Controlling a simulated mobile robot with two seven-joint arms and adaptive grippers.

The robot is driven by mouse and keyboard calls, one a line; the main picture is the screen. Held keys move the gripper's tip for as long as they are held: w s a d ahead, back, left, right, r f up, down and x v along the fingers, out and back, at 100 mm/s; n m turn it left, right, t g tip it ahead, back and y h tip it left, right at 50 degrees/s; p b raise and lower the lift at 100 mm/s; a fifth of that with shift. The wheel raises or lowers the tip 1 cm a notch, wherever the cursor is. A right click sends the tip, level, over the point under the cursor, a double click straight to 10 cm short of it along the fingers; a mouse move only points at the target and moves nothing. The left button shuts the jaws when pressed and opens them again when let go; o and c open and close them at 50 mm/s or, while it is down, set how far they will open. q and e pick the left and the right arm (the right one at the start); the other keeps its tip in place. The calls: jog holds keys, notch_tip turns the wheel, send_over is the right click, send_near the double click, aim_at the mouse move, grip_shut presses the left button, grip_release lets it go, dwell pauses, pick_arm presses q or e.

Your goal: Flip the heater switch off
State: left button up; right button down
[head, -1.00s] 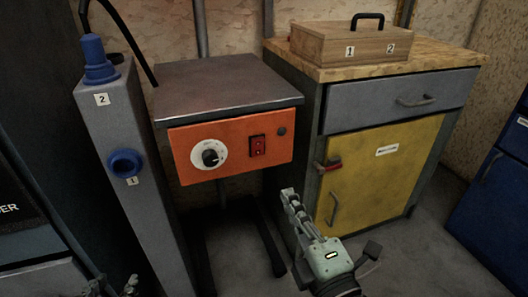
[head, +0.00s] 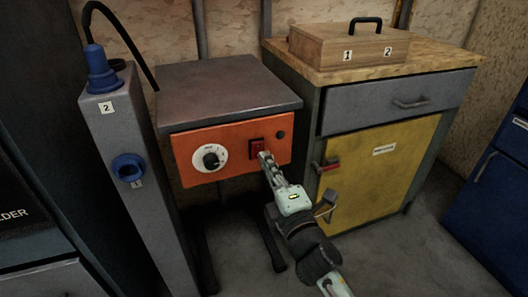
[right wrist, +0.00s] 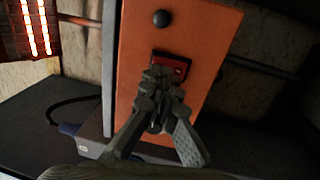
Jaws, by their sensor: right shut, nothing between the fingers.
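The heater is a metal-topped box (head: 225,85) with an orange front panel (head: 235,165). A red rocker switch (head: 255,146) sits on the right part of that panel, beside the dial. My right gripper (head: 264,157) is shut and empty, its fingertips at the switch's lower right edge. In the right wrist view the fingertips (right wrist: 158,76) overlap the lower part of the switch (right wrist: 178,62). I cannot tell whether they touch it, nor which way the rocker is tipped. Glowing orange bars (right wrist: 36,27) show at the upper left there. My left gripper is out of view.
A white dial with a black knob (head: 210,157) is left of the switch, a dark round button (head: 280,135) right of it. A grey post with blue fittings (head: 128,167) stands left. A yellow-doored cabinet (head: 375,175) with a wooden box (head: 345,48) stands right.

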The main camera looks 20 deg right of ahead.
aim_at(257, 150)
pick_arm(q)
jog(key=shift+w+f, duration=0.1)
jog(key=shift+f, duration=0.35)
pick_arm(e)
jog(key=shift+w+r, duration=0.1)
jog(key=shift+w, duration=1)
jog(key=shift+w+r+p, duration=0.2)
jog(key=shift+r+p, duration=0.05)
jog(key=shift+p, duration=0.1)
jog(key=shift+w, duration=0.15)
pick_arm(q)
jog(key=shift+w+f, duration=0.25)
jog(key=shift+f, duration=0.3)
